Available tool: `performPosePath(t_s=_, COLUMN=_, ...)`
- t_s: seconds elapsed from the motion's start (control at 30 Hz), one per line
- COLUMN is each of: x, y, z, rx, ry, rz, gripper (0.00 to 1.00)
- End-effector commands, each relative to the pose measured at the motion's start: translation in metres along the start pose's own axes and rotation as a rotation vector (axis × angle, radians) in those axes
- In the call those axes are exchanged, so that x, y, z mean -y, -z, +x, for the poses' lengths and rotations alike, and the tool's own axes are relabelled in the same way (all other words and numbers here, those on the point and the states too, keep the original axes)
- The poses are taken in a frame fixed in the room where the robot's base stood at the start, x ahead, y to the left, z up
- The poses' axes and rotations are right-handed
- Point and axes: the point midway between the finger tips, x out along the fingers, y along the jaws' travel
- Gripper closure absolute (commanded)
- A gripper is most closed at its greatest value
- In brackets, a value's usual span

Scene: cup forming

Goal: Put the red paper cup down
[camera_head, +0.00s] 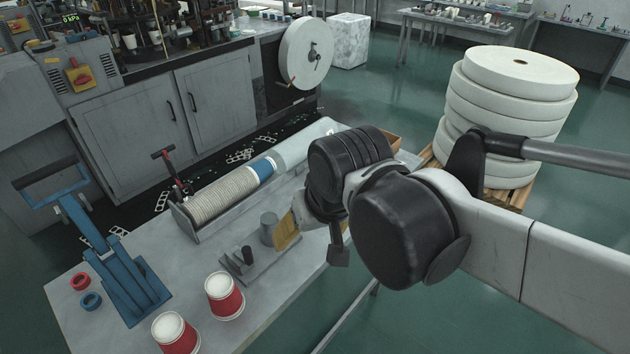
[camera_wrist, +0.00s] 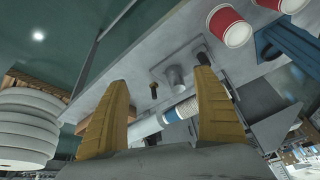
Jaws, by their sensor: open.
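Two red paper cups with white tops stand on the grey table (camera_head: 262,335). One red paper cup (camera_head: 226,305) is near the table's front middle; it also shows at the top of the wrist view (camera_wrist: 235,30). The other red paper cup (camera_head: 178,340) stands to its lower left, at the front of the table. My gripper (camera_wrist: 160,78) has its yellow fingers spread wide, with nothing between them. In the head view, a yellow fingertip (camera_head: 286,231) shows beside the grey fixture, apart from both cups; the rest is hidden behind my arm.
A grey fixture (camera_head: 250,266) with a metal cylinder (camera_head: 268,228) sits between my gripper and the cups. A blue lever press (camera_head: 122,285) and red and blue rings (camera_head: 81,281) are at the left. A tray of stacked cups (camera_head: 222,203) lies behind. Large white rolls (camera_head: 510,110) stand right.

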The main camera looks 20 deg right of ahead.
Motion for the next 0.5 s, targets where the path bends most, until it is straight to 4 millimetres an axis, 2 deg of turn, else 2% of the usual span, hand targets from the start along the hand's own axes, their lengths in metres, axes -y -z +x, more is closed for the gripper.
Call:
performPosePath(t_s=0.03, x=-0.019, y=-0.01, z=-0.005, rx=-0.048, ry=-0.015, rz=0.016, gripper=0.21)
performPosePath(t_s=0.2, x=-0.057, y=-0.028, z=-0.014, rx=-0.167, ry=-0.06, rz=0.027, gripper=0.21)
performPosePath(t_s=0.33, x=-0.067, y=-0.034, z=-0.016, rx=-0.205, ry=-0.078, rz=0.028, gripper=0.21)
performPosePath(t_s=0.5, x=-0.069, y=-0.034, z=-0.017, rx=-0.212, ry=-0.081, rz=0.026, gripper=0.21)
